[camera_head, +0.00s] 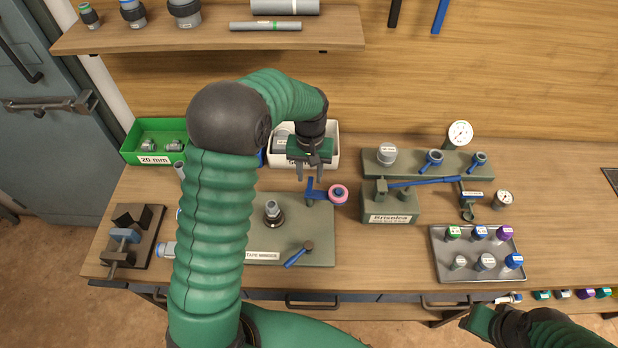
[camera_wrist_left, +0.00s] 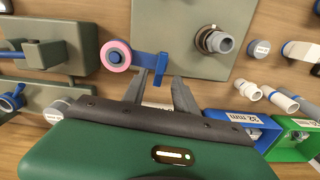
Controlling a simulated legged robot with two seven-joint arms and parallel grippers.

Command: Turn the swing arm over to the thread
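The blue swing arm (camera_head: 316,194) is on the right edge of the grey-green tape winder plate (camera_head: 318,228). It carries a pink tape roll (camera_head: 338,194) pointing right, away from the thread. The threaded fitting (camera_head: 273,213) stands upright on the plate, left of the arm; it also shows in the left wrist view (camera_wrist_left: 215,41). My left gripper (camera_head: 310,178) is open and empty above and just behind the swing arm's blue upright tab (camera_wrist_left: 160,67). In the left wrist view the tab appears just beyond the fingertips, between them. My right gripper (camera_head: 472,322) is at the bottom right, its fingers unclear.
A white bin (camera_head: 333,160) and a green bin (camera_head: 150,155) stand behind the plate. A grey block with a blue lever (camera_head: 390,205) stands close right of the tape roll. A blue-handled lever (camera_head: 299,254) is on the plate's front. A tray of fittings (camera_head: 480,268) lies at right.

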